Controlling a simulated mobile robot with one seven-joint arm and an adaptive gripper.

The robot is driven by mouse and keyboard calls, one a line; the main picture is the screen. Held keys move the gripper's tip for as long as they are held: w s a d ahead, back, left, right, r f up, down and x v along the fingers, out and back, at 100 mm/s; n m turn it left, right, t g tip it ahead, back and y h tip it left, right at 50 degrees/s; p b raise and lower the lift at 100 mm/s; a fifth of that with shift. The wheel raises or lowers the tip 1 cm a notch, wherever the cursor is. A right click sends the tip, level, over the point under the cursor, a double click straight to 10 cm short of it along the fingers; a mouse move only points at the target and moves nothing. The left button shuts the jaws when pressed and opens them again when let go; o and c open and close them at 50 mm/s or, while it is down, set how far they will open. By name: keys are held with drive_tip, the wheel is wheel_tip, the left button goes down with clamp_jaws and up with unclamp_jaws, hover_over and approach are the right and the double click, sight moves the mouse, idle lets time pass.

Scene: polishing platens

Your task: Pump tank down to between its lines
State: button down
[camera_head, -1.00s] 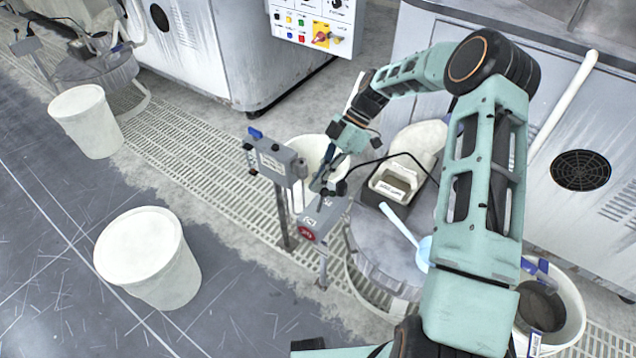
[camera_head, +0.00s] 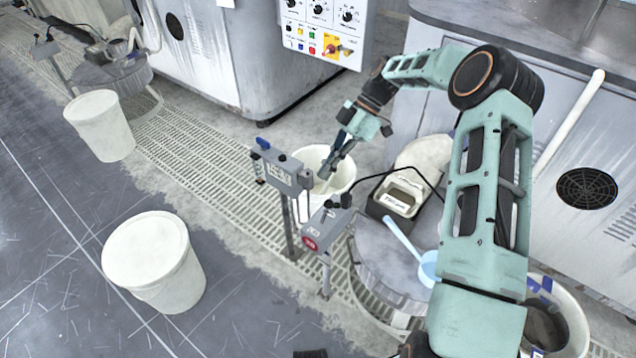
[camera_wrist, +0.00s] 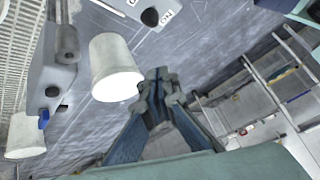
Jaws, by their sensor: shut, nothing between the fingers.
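The round grey metal tank (camera_head: 385,275) stands on the floor grating, with a lid on top; its lines and liquid level cannot be made out. A dark box with a pale, labelled top (camera_head: 402,195) sits on it, and a cable runs from it. A grey post-mounted box with a red round button (camera_head: 325,228) stands left of the tank. A second grey box with a blue knob (camera_head: 283,172) stands left of that. My gripper (camera_head: 326,174) is shut and empty, above and behind the red-button box and apart from it. Its fingers also show in the wrist view (camera_wrist: 160,82).
An open white bucket (camera_head: 342,178) stands behind the posts, below my gripper. A light-blue ladle (camera_head: 402,235) lies on the tank lid. A lidded white bucket (camera_head: 155,262) stands front left, another bucket (camera_head: 100,125) farther back. A control panel (camera_head: 325,30) is behind.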

drive_tip(key=shift+w+d+r, duration=0.4)
drive_tip(key=shift+w+d, duration=0.05)
drive_tip(key=shift+d, duration=0.15)
drive_tip(key=shift+w+d+r, duration=0.4)
drive_tip(key=shift+w+d, duration=0.05)
drive_tip(key=shift+d, duration=0.1)
